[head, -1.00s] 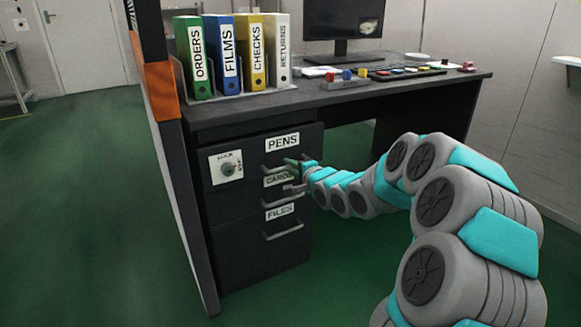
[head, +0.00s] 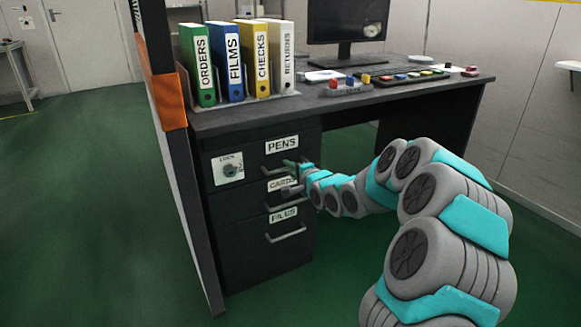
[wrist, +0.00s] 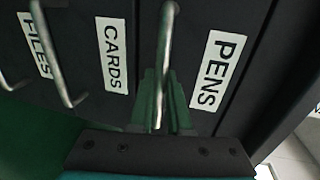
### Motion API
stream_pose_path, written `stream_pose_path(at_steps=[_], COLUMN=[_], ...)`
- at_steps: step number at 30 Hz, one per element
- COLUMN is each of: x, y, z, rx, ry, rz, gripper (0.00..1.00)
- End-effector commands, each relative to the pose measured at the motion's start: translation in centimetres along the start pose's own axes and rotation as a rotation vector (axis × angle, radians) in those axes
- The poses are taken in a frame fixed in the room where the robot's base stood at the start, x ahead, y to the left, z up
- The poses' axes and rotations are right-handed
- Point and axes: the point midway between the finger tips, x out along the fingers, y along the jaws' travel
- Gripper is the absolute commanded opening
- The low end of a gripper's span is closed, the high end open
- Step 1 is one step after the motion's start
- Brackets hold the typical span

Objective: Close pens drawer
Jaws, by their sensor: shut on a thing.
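The pens drawer (head: 252,160) is the top drawer of the dark cabinet under the desk, with a white PENS label (wrist: 219,70) above its bar handle (wrist: 165,60). Its front looks flush or nearly flush with the drawers below; I cannot tell if a small gap is left. My gripper (head: 293,176) is at this handle. In the wrist view my gripper (wrist: 161,105) has its green fingers on either side of the bar, shut on it. The fingers hide part of the handle in the head view.
The cards drawer (wrist: 112,55) and files drawer (head: 265,250) sit below, with similar handles. A lock plate (head: 228,169) is left of the PENS handle. A partition (head: 180,180) stands close on the left. Binders (head: 235,65) stand on the desk (head: 440,100).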

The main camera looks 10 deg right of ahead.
Motion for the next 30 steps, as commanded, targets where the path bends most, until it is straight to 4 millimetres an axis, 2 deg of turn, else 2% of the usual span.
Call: stream_pose_path(at_steps=[1, 2, 9, 16, 20, 30], x=[0.1, 0.1, 0.0, 0.0, -0.8, -5.9], y=[-0.1, -0.1, -0.1, -0.2, -0.2, -0.1], z=[0.0, 0.0, 0.0, -0.1, -0.2, -0.1], rx=[-0.001, -0.001, -0.001, -0.001, 0.0, 0.002], ry=[0.001, 0.001, 0.001, 0.001, 0.003, 0.003], rz=[-0.004, -0.004, -0.003, -0.004, -0.004, -0.002], gripper=[0.0, 0.18, 0.45, 0.45, 0.45, 0.45])
